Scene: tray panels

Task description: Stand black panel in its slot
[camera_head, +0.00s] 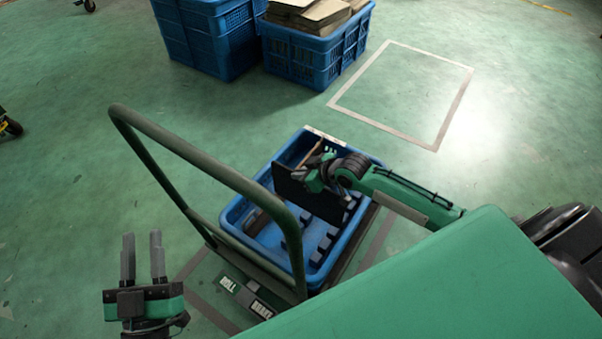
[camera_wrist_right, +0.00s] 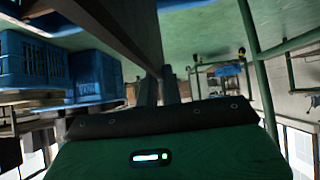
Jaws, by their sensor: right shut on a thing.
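The black panel (camera_head: 306,202) is a dark flat plate, held on edge over the blue tray (camera_head: 321,271) in the head view. My right gripper (camera_head: 322,178) is shut on the panel's upper edge. In the right wrist view the panel (camera_wrist_right: 118,28) runs from the top down to between my gripper's fingers (camera_wrist_right: 159,88). The panel's lower edge is near the slotted tray floor; I cannot tell whether it is in a slot. Blue slot dividers (camera_head: 325,243) show to its right. My left gripper (camera_head: 143,250) is open and empty, left of the tray.
The tray rests on a cart whose dark handle (camera_head: 200,153) arches along its left side and partly hides it. A brown piece (camera_head: 256,222) lies inside the tray's left part.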

